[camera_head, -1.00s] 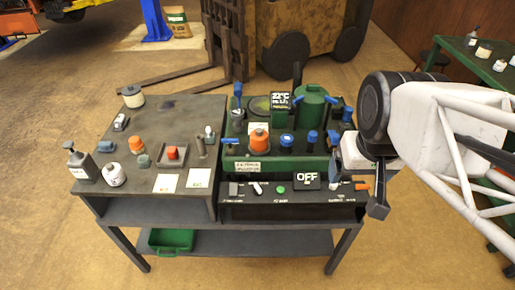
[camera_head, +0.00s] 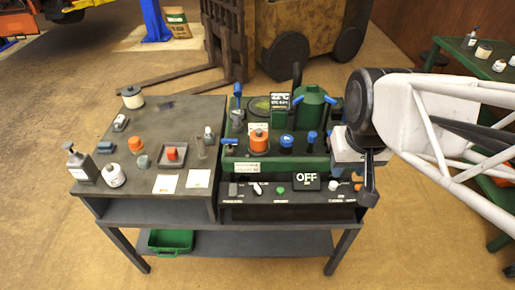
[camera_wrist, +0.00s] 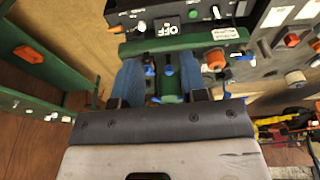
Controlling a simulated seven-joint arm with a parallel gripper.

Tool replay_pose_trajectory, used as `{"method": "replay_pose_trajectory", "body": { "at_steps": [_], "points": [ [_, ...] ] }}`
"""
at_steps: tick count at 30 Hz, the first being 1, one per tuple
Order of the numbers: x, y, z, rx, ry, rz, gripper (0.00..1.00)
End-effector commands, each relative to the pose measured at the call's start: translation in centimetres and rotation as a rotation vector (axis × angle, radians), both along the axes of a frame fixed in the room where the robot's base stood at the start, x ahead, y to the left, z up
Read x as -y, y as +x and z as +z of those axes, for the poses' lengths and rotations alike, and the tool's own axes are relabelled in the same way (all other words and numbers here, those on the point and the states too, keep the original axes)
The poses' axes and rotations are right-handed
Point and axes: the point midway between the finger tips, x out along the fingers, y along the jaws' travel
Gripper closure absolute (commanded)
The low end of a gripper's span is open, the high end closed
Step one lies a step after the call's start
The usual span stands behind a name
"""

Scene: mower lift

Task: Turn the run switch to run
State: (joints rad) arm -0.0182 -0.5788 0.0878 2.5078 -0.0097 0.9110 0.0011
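The black control panel (camera_head: 300,201) runs along the front of the green machine (camera_head: 265,168). It carries an OFF display (camera_head: 307,181), a white lever switch (camera_head: 258,189) on the left, a green button (camera_head: 280,189), and a white knob (camera_head: 333,186) to the right of the display. The labels are too small to tell which control is the run switch. My gripper (camera_head: 369,180) is at the panel's right end, above the bench edge. In the wrist view, its two blue-padded fingers (camera_wrist: 160,78) are apart with nothing held. The white knob (camera_wrist: 141,27) shows beyond them.
Blue-handled valves (camera_head: 311,141) and a green tank (camera_head: 311,106) rise behind the panel. An orange part (camera_head: 358,187) is by my fingers. The left bench (camera_head: 140,170) holds bottles and small parts. Free floor lies in front.

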Motion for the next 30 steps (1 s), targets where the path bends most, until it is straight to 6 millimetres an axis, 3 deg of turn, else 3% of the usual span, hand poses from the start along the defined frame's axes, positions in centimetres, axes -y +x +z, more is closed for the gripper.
{"method": "replay_pose_trajectory", "body": {
  "at_steps": [14, 30],
  "points": [
    [-3.8, 8.1, -4.9, -0.064, -0.011, 0.144, 0.61],
    [-9.7, 15.7, -13.3, -0.134, -0.027, 0.309, 0.61]
  ]
}}
